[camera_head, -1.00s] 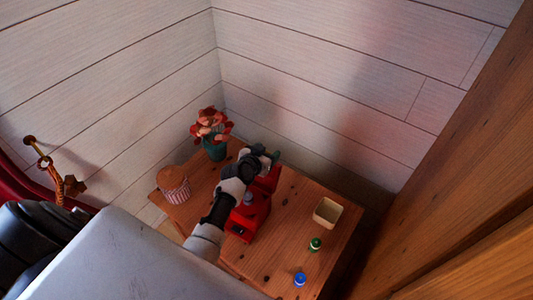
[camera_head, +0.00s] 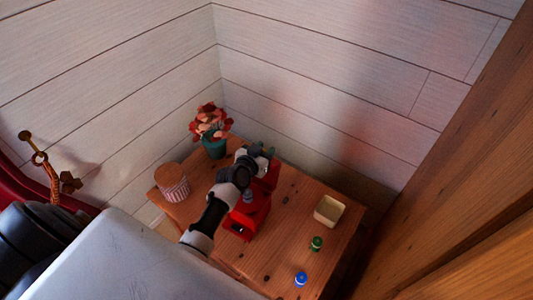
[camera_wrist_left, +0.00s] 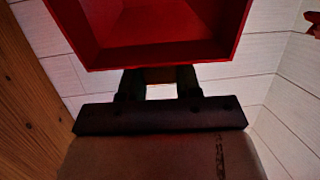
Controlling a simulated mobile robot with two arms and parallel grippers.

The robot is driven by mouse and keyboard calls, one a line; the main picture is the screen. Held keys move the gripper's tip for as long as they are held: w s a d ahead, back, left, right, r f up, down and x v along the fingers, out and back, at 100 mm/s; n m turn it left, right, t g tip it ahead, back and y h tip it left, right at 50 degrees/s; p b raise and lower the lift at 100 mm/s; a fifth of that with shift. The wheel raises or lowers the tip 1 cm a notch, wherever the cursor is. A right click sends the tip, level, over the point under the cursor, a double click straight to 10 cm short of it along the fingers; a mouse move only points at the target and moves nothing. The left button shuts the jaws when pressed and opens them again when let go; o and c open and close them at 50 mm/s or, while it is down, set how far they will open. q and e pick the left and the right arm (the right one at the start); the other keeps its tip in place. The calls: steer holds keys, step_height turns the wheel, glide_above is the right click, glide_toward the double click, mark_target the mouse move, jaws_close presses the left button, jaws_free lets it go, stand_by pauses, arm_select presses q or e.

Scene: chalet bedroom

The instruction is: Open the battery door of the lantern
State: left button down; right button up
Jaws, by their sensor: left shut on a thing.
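The red lantern (camera_head: 247,217) stands on the wooden table, partly covered by my left arm. A red flap, which looks like its battery door (camera_head: 272,174), stands raised at the lantern's far side. My left gripper (camera_head: 264,151) is at the flap's upper edge and shut on it. In the left wrist view a hollow red part (camera_wrist_left: 150,35), seemingly the door's inside, fills the top. The fingers (camera_wrist_left: 158,84) meet its lower edge there; their exact contact is dark. My right gripper is not in view.
On the table (camera_head: 285,230) are a cream tray (camera_head: 329,210), a green-capped item (camera_head: 316,243) and a blue one (camera_head: 300,279) at right. A striped pot with a wooden lid (camera_head: 172,182) and a potted red plant (camera_head: 212,132) stand at left. Walls enclose the corner.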

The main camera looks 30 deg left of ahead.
arm_select(q)
steer(key=shift+s+a+f+t+b, duration=0.1)
steer(key=shift+s+f+t+b, duration=0.05)
steer(key=shift+s+t+b, duration=0.2)
steer(key=shift+s+r, duration=0.2)
steer(key=shift+r, duration=0.15)
steer(key=c, duration=0.8)
jaws_free()
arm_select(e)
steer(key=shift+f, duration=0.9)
arm_select(q)
steer(key=shift+o, duration=0.2)
steer(key=v, duration=1)
steer(key=shift+s+p, duration=0.4)
steer(key=shift+p, duration=0.05)
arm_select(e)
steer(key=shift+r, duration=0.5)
